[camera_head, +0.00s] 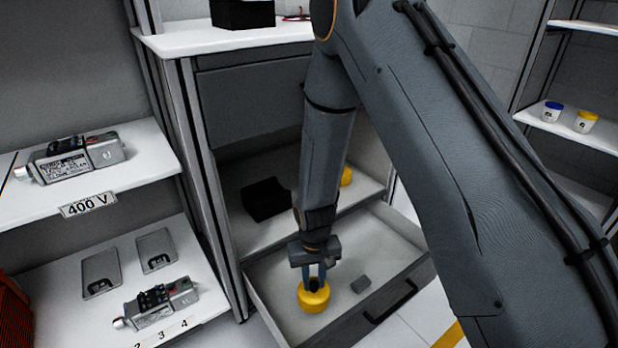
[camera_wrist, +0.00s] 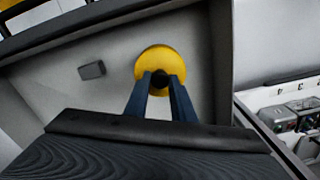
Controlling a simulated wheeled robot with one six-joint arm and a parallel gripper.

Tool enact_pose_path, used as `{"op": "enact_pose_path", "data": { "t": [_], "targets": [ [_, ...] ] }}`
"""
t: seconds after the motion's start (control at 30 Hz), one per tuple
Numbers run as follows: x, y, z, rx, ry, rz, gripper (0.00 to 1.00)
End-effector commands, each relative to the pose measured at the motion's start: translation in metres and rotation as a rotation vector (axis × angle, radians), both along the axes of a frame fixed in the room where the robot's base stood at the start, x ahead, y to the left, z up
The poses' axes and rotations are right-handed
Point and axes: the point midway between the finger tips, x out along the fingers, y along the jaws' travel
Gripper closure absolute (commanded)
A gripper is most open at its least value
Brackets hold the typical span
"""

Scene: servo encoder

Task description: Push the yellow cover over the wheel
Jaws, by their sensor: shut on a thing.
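The yellow cover (camera_head: 313,298) is a round yellow piece with a dark middle. It is at the open drawer, and it also shows in the wrist view (camera_wrist: 160,57). My gripper (camera_head: 315,284) points down from above, its two blue fingers closed on the dark knob at the cover's centre. In the wrist view the fingertips (camera_wrist: 161,80) meet on that knob. I cannot tell whether the cover rests on the drawer floor or hangs just above it. No wheel can be made out in either view.
The open drawer (camera_head: 400,315) also holds a small grey block (camera_head: 360,284). On the shelf behind are a black box (camera_head: 264,199) and a yellow object (camera_head: 346,176), partly hidden by my arm. Motors (camera_head: 75,158) lie on the left shelves. Jars (camera_head: 585,121) stand far right.

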Motion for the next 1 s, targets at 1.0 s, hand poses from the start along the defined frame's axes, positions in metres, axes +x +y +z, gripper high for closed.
{"op": "enact_pose_path", "data": {
  "t": [1.0],
  "targets": [
    [-0.015,-0.103,0.142,0.001,-0.005,-0.117,1.0]
  ]
}}
